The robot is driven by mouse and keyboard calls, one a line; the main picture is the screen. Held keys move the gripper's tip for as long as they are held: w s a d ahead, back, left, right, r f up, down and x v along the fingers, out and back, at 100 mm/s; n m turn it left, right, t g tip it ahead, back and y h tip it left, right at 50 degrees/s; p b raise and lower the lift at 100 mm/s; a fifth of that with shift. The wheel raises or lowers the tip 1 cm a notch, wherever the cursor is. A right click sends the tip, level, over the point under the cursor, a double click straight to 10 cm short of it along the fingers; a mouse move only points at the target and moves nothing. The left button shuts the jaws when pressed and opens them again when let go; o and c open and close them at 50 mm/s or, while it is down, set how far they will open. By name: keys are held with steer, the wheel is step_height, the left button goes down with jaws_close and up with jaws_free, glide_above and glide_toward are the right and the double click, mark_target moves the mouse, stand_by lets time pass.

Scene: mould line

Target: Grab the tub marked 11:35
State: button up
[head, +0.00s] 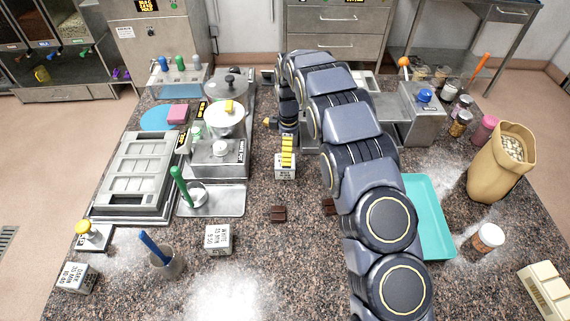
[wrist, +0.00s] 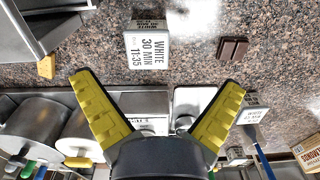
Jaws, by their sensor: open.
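The tub marked 11:35 (wrist: 148,55) is a small white block-like tub with "WHITE 30 MIN 11:35" in dark print, seen just beyond my fingertips in the wrist view. In the head view, a white tub (head: 285,172) at the same place stands on the speckled counter, directly by my yellow fingers; its print is too small to read there. My gripper (wrist: 158,82) is open, with its two yellow fingers spread wide and nothing between them. In the head view my gripper (head: 287,150) partly overlaps the tub's top.
Other white tubs stand at front left (head: 218,239) and far left (head: 75,278). A steel machine (head: 218,160) stands left, and a teal tray (head: 430,215) lies right of my arm. Bare counter lies front centre.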

mark_target(285, 169)
steer(key=f, duration=0.1)
steer(key=w+a+f+n, duration=0.1)
steer(key=shift+a+f, duration=0.1)
steer(key=shift+f, duration=0.55)
steer(key=f, duration=0.7)
steer(key=shift+w+f, duration=0.15)
steer(key=shift+w, duration=0.15)
steer(key=c, duration=1.1)
